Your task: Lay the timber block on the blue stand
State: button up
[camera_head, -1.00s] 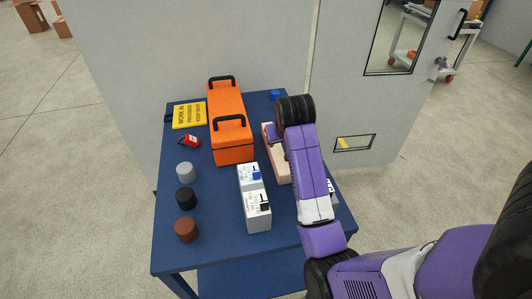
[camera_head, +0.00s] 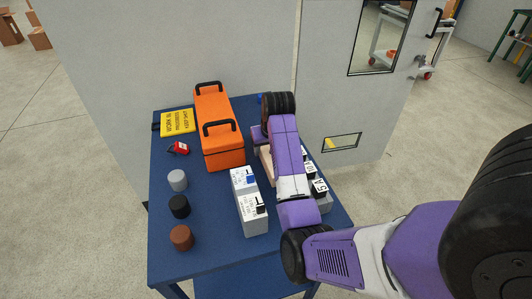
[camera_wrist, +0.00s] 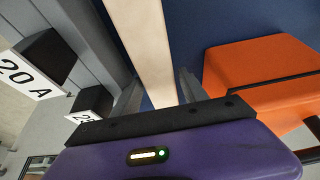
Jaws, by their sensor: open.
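The timber block (camera_wrist: 143,40) is a long, pale wooden bar. In the wrist view it runs from the top edge down between the fingers of my gripper (camera_wrist: 159,80), which is open with a finger on each side. I cannot tell whether they touch it. In the head view part of the block (camera_head: 266,163) shows on the blue table, mostly hidden by my arm. The blue table (camera_head: 215,215) is the largest blue thing in view. A small blue object (camera_head: 260,98) shows behind my arm, too covered to identify. No separate blue stand is clear.
An orange toolbox (camera_head: 222,158) stands left of my arm. Grey labelled breakers (camera_head: 249,207) stand in front, others (camera_head: 321,187) at right. A yellow sign (camera_head: 177,122), a red padlock-like item (camera_head: 179,149) and grey (camera_head: 177,180), black (camera_head: 179,206) and brown (camera_head: 181,238) cylinders line the left.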

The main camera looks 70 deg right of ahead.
jog(key=shift+w+d+f, duration=0.1)
jog(key=shift+d+f, duration=0.05)
jog(key=shift+f, duration=0.3)
grip_shut()
jog(key=shift+r, duration=0.15)
